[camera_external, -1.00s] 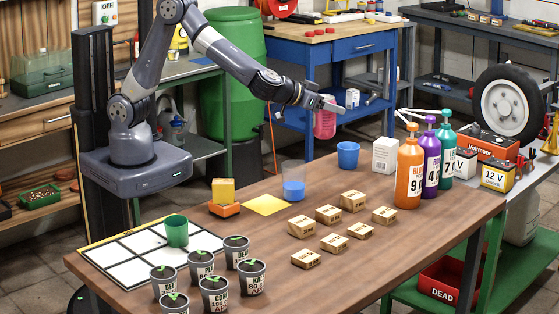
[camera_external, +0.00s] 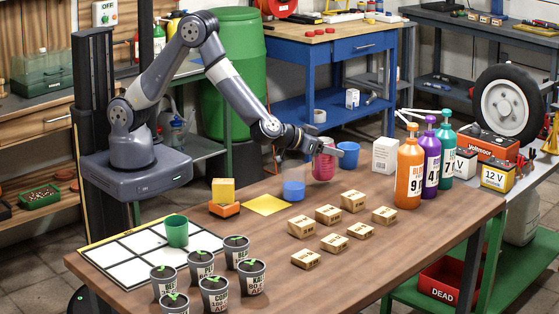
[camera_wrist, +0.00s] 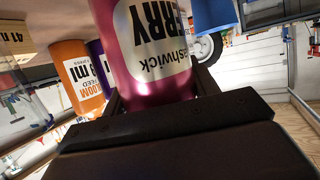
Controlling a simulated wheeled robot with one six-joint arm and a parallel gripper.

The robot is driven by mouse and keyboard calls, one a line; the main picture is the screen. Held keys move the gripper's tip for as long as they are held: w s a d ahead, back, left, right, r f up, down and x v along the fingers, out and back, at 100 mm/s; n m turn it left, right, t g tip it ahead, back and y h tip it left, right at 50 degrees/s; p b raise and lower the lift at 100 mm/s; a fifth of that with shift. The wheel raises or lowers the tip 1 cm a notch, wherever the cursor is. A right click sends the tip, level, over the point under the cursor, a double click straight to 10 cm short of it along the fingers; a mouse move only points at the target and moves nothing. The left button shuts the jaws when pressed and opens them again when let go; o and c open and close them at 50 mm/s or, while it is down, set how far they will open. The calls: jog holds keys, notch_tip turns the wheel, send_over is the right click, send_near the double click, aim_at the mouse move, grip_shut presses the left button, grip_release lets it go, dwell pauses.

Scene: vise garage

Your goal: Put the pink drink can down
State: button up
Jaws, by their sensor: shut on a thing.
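The pink drink can (camera_external: 323,168) is upright between the fingers of my gripper (camera_external: 335,151), which is shut on it. The can is low over the back part of the wooden table (camera_external: 400,232); I cannot tell whether its base touches the tabletop. In the wrist view the can (camera_wrist: 150,50) appears upside down, with a white label, and the gripper (camera_wrist: 160,90) has one finger on each side of it.
A blue cup (camera_external: 348,157) stands just behind the can, and a clear cup with blue contents (camera_external: 294,190) is to its left. A white box (camera_external: 385,155) and several bottles (camera_external: 410,175) stand to the right. Small wooden blocks (camera_external: 328,214) lie in front.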

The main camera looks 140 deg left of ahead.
jog(key=shift+f, duration=1.05)
jog(key=shift+f, duration=0.15)
jog(key=o, duration=1.2)
jog(key=shift+c, duration=0.2)
jog(key=shift+d+r, duration=0.1)
jog(key=shift+r, duration=0.15)
jog(key=v, duration=1.1)
jog(key=shift+d+r, duration=0.2)
jog(key=shift+d, duration=0.1)
